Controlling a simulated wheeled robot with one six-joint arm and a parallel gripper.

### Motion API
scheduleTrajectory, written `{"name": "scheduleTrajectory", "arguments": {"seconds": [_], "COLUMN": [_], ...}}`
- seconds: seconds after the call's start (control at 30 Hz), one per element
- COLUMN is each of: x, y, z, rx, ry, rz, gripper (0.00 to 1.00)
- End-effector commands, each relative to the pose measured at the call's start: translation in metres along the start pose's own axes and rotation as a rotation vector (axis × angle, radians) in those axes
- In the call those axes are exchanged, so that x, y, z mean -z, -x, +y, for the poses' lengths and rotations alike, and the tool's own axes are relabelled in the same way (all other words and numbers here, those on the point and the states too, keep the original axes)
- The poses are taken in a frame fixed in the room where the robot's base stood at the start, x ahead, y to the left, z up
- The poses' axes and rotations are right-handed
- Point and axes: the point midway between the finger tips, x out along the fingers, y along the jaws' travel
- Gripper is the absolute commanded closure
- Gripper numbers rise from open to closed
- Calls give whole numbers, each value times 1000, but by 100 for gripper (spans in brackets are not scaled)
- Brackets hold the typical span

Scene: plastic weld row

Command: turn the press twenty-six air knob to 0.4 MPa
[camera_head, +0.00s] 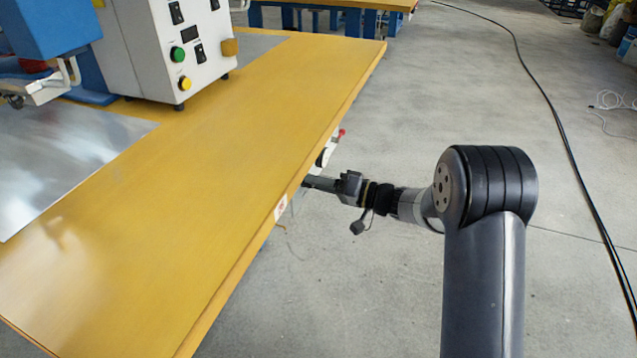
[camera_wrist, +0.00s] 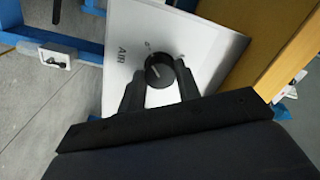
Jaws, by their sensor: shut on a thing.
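The air knob (camera_wrist: 157,71) is round and black with a pale pointer line, on a white panel (camera_wrist: 118,75) lettered "AIR". The small scale marks around it are too small to read. My gripper (camera_wrist: 161,76) has one dark finger on each side of the knob and is shut on it. In the head view my gripper (camera_head: 310,183) reaches in from the right to the table's side edge, below the top. The knob cannot be made out there.
The yellow table (camera_head: 190,150) carries a white control box (camera_head: 165,50) and a metal sheet (camera_head: 60,155). A small white label (camera_head: 281,207) sits on its edge. A red-tipped fitting (camera_head: 341,132) is just beyond my gripper. Floor to the right is open, with a black cable (camera_head: 560,130).

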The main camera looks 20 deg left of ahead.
Motion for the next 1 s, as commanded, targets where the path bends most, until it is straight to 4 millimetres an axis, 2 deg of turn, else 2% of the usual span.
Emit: {"name": "scheduleTrajectory", "arguments": {"seconds": [0.27, 0.47, 1.0], "x": [0, 0, 0], "y": [0, 0, 0], "z": [0, 0, 0], "rx": [-1, -1, -1], "ry": [-21, -106, -585], "rz": [0, 0, 0], "gripper": [91, 91, 91]}}
